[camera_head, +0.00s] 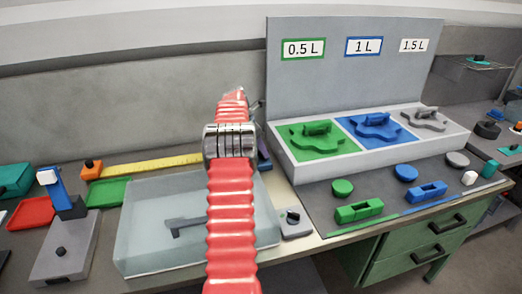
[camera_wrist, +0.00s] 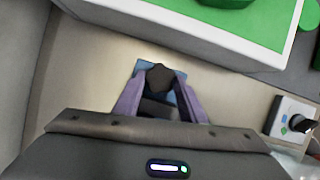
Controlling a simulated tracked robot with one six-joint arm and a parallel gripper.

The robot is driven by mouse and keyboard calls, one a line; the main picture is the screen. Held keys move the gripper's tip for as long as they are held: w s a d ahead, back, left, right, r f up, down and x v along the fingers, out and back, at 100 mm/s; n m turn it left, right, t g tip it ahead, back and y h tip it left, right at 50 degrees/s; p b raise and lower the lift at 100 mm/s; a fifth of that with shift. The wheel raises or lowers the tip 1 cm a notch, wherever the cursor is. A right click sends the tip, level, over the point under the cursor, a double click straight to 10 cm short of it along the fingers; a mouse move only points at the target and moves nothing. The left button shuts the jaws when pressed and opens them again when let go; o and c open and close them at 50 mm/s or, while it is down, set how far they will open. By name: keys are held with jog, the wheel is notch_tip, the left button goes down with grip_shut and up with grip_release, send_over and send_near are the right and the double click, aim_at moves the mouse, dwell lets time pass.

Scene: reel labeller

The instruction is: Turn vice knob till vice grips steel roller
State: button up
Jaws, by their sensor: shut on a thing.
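In the wrist view my gripper (camera_wrist: 159,92) has its two purple fingers closed on the sides of a dark, faceted knob (camera_wrist: 160,76), which I take for the vice knob. A blue part (camera_wrist: 141,69) shows beneath and around the knob. It cannot be told how far the vice jaws are apart. I cannot make out the steel roller in either view. In the head view my red ribbed arm hides my gripper and most of what lies behind it.
A white tray (camera_head: 290,165) with green, blue and grey shapes stands right of the arm. A clear box (camera_head: 150,265) is at the front, with a small control box (camera_head: 296,232) beside it. A yellow ruler strip (camera_head: 150,165) lies at the back left. Beige tabletop left of the knob is clear.

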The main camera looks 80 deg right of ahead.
jog(key=shift+s+d+m+g+y, duration=0.15)
jog(key=shift+m+g+y, duration=0.15)
jog(key=shift+m, duration=0.65)
jog(key=shift+s+d+m+g+y, duration=0.1)
jog(key=shift+m+g+y, duration=0.15)
jog(key=shift+m, duration=0.7)
jog(key=shift+m+y, duration=0.45)
jog(key=shift+m, duration=0.55)
jog(key=o, duration=0.7)
jog(key=shift+c, duration=0.2)
jog(key=shift+o, duration=0.6)
jog(key=shift+w, duration=0.15)
